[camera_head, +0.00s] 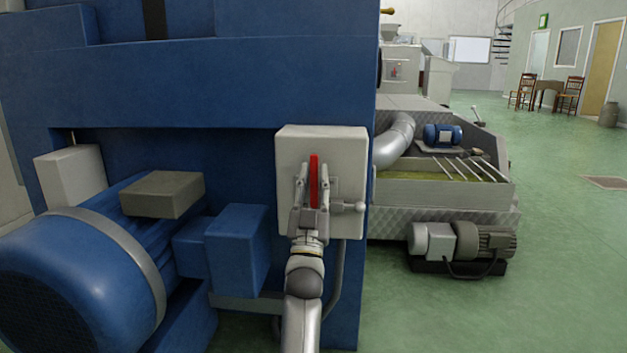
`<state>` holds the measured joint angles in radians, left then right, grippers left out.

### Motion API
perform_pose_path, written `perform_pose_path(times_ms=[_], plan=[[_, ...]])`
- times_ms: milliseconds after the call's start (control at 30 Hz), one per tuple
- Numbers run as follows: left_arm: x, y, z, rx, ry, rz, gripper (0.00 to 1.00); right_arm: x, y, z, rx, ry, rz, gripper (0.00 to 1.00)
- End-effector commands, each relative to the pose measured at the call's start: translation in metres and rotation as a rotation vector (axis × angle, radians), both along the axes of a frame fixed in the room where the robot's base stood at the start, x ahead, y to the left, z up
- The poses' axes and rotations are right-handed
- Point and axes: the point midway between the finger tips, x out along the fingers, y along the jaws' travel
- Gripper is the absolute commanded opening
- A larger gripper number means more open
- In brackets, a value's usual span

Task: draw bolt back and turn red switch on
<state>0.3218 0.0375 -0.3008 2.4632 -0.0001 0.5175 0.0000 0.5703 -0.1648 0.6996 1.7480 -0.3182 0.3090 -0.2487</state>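A light grey switch box (350,145) is fixed to the blue machine. The red switch (314,170) is a narrow lever standing upright on the box's front. A grey bolt (349,206) lies horizontally low on the box, right of the switch, with a round knob at its right end. How far it is drawn cannot be told. My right gripper (315,172) comes from below, with one finger on each side of the red switch. The fingers look apart, with small gaps to the lever. The gripper hides the switch's lower end. My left gripper is out of view.
A large blue motor (70,285) and a blue box (237,250) stand left of my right arm. A conduit (338,280) runs down below the switch box. Another machine with a grey pipe (396,142) stands behind right. The green floor at right is open.

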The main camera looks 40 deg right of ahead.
Motion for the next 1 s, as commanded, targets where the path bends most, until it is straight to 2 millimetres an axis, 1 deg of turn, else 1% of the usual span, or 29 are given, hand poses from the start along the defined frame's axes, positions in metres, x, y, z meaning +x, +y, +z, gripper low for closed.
perform_pose_path(times_ms=[33, 67, 333, 467, 567, 800, 900, 1000], plan=[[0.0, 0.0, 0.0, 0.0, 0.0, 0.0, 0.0, 0.0, 0.0, 0.0, -0.001, 0.0, -0.001, 0.35], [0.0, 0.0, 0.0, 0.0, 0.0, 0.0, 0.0, 0.0, 0.0, 0.0, -0.002, 0.001, -0.001, 0.38], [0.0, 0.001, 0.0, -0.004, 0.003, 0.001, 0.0, 0.0, 0.0, 0.001, -0.003, 0.002, -0.002, 0.38], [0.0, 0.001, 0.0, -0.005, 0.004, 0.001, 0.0, 0.0, 0.0, 0.009, -0.006, -0.001, -0.003, 0.38], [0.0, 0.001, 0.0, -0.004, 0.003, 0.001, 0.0, -0.001, 0.0, 0.024, -0.006, -0.002, -0.004, 0.38], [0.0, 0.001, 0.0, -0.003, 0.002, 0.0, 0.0, -0.001, 0.0, 0.072, -0.005, -0.004, -0.003, 0.38], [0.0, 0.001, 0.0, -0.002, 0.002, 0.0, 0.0, 0.0, 0.0, 0.086, -0.003, -0.001, -0.001, 0.38], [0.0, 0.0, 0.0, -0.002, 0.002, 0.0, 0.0, 0.0, 0.0, 0.095, -0.003, 0.001, -0.003, 0.38]])
